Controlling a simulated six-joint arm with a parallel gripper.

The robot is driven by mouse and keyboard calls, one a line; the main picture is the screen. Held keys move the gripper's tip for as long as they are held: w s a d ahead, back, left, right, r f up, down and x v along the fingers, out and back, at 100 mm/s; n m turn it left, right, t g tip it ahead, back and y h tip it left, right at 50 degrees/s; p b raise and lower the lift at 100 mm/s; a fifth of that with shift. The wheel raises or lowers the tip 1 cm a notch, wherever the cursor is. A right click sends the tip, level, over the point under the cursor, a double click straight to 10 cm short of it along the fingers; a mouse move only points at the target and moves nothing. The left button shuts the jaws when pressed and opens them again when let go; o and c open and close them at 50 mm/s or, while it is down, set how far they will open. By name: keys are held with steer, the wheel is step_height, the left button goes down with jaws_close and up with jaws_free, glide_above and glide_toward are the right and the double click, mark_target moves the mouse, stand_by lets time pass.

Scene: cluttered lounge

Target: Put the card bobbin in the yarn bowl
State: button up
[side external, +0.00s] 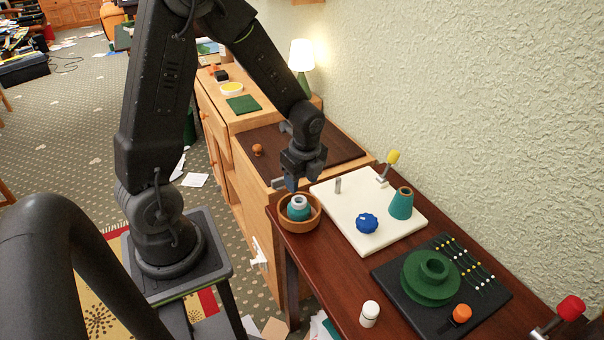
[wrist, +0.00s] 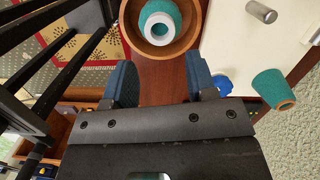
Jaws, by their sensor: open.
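The yarn bowl (side external: 286,222) is a round wooden bowl at the near-left corner of the dark table. A teal-wound bobbin with a pale core (side external: 299,203), seemingly the card bobbin, sits inside it. In the wrist view the bowl (wrist: 129,32) is at the top middle and the bobbin (wrist: 164,22) leans against its inside, tilted. My gripper (side external: 288,184) is open and empty, above and just behind the bowl in the side view. Its two blue-grey fingers (wrist: 161,82) are apart, with only bare table between them in the wrist view.
A white board (side external: 350,235) beside the bowl carries a teal cone (side external: 401,204), a blue knob (side external: 367,223) and a metal peg (side external: 338,185). A black tray (side external: 398,277) with a green spool (side external: 432,278) lies nearer. A white-capped bottle (side external: 369,314) stands at the front edge.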

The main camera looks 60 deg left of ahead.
steer(key=shift+d+r, duration=0.1)
steer(key=shift+r, duration=0.7)
steer(key=s+d+r+n+t, duration=0.2)
steer(key=s+d+r+n, duration=0.1)
steer(key=r+n, duration=0.2)
steer(key=s+d+r+n+t+h, duration=0.1)
steer(key=s+d+r+n+t, duration=0.1)
steer(key=s+d+r+n, duration=0.2)
steer(key=s+d+r+n+t, duration=0.1)
steer(key=s+d+r+n, duration=0.3)
steer(key=r, duration=0.6)
steer(key=n, duration=0.2)
steer(key=shift+s+d+n+t, duration=0.15)
steer(key=shift+s+n+t, duration=0.05)
steer(key=shift+n+t, duration=0.2)
